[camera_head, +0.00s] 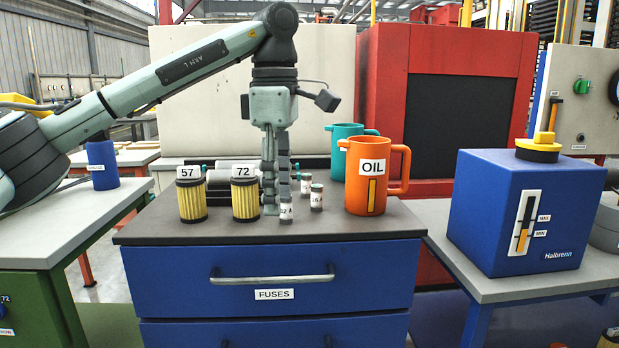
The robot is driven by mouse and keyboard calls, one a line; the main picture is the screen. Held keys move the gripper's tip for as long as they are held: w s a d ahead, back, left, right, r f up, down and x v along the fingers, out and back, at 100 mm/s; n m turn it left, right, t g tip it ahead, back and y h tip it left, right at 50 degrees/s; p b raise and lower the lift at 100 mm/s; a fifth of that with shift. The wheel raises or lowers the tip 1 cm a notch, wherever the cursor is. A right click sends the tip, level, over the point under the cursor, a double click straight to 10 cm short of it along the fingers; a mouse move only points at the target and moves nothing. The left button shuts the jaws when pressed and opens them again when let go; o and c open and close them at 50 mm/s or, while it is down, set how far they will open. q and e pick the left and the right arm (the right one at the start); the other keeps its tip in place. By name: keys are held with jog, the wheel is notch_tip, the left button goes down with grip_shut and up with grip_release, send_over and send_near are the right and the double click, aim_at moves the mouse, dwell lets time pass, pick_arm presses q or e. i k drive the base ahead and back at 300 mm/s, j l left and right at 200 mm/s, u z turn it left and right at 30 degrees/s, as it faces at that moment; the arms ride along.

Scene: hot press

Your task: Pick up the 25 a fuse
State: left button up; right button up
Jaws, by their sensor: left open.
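Several small white fuses with grey-green caps stand upright on the dark cabinet top. One fuse (286,211) is right beside my gripper and partly covered by a finger. A second fuse (316,198) stands to its right, and a third fuse (305,184) stands a little farther back. Their labels are too small to read surely, so I cannot tell which is the 25 A one. My left gripper (273,208) points straight down, its fingertips low near the cabinet top. It is open; I cannot tell whether the nearest fuse is between its fingers. My right gripper is not in view.
Yellow filters labelled 57 (191,200) and 72 (245,200) stand left of the gripper. An orange OIL jug (357,193) and a teal jug (339,160) stand right. The blue cabinet (180,285) has a FUSES drawer. The front right top is clear.

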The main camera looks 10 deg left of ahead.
aim_at(307, 182)
jog(key=i, duration=1.1)
